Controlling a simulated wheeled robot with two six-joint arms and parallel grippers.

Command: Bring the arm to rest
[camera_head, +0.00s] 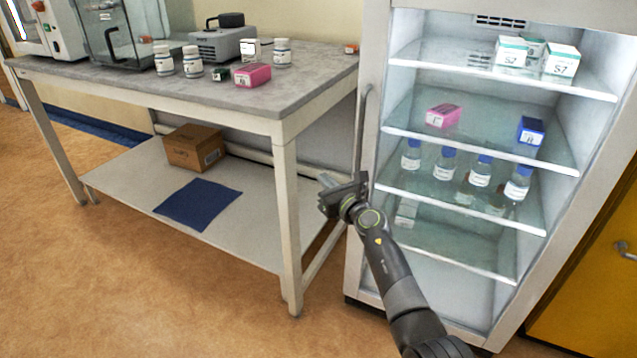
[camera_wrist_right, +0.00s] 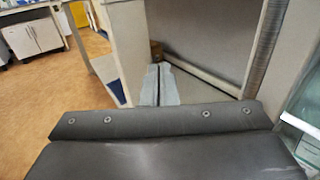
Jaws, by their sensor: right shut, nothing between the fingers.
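My right gripper (camera_head: 330,188) is shut and empty in the head view. Its arm comes up from the bottom edge, and the gripper is in front of the gap between the lab table (camera_head: 284,175) and the glass-front fridge (camera_head: 368,150). In the right wrist view the two fingers (camera_wrist_right: 157,82) lie together with nothing between them. I cannot tell whether the gripper touches the fridge's handle or edge. My left gripper is in neither view.
White bottles (camera_head: 192,62), a pink box (camera_head: 253,75) and lab devices stand on the table. A cardboard box (camera_head: 194,147) and a blue mat (camera_head: 198,204) lie on its lower shelf. The fridge holds boxes and blue-capped bottles (camera_head: 444,163). Floor at the left front (camera_head: 130,290) is clear.

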